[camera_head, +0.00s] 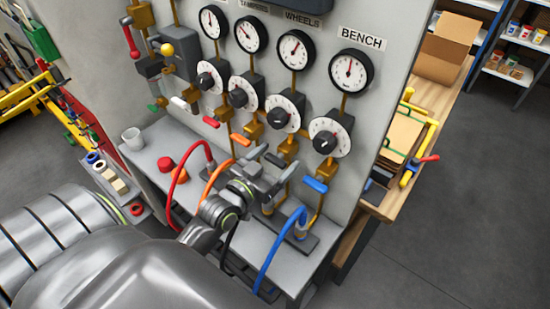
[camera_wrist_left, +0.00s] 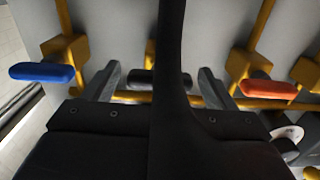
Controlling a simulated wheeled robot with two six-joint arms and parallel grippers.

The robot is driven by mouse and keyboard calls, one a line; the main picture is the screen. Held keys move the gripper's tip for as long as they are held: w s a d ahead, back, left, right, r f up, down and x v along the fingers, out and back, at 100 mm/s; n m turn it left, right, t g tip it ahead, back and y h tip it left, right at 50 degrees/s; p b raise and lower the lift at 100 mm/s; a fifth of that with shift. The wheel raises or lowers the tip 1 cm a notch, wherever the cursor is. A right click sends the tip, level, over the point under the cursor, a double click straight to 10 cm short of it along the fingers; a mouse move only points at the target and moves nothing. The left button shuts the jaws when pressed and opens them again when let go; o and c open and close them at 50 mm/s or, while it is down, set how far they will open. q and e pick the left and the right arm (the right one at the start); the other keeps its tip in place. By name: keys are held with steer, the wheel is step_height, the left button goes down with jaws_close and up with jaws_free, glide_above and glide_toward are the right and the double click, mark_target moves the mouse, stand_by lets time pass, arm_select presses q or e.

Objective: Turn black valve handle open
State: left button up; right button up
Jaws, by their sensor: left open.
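The black valve handle (camera_head: 275,160) is a short bar on a brass valve, between the orange handle (camera_head: 240,139) and the blue handle (camera_head: 315,185). It lies sideways across its yellow pipe. In the left wrist view the black handle (camera_wrist_left: 158,80) shows between my two fingers, partly hidden by a dark bar of my gripper. My left gripper (camera_head: 269,170) is open, its fingers pointing at the panel on either side of the handle. It also shows in the left wrist view (camera_wrist_left: 156,86), with gaps between each finger and the handle. My right gripper is out of view.
The blue handle (camera_wrist_left: 42,72) and orange handle (camera_wrist_left: 270,89) flank my fingers closely. Gauges and dials (camera_head: 330,137) sit above the valves. Red, orange and blue hoses (camera_head: 268,262) loop below, near my wrist. A grey shelf (camera_head: 150,165) juts from the panel with a cup (camera_head: 133,138).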

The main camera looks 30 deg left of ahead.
arm_select(q)
steer(key=c, duration=1)
steer(key=shift+n, duration=0.3)
steer(key=n+p, duration=0.1)
steer(key=n, duration=0.1)
steer(key=shift+r+n, duration=0.1)
steer(key=shift+n, duration=0.3)
steer(key=n+p, duration=0.1)
steer(key=n, duration=0.3)
steer(key=shift+a+n+p, duration=0.1)
steer(key=shift+n+p, duration=0.2)
steer(key=shift+p, duration=0.05)
steer(key=n+p, duration=0.1)
steer(key=n, duration=0.8)
steer(key=shift+f+n, duration=0.25)
steer(key=shift+n, duration=0.35)
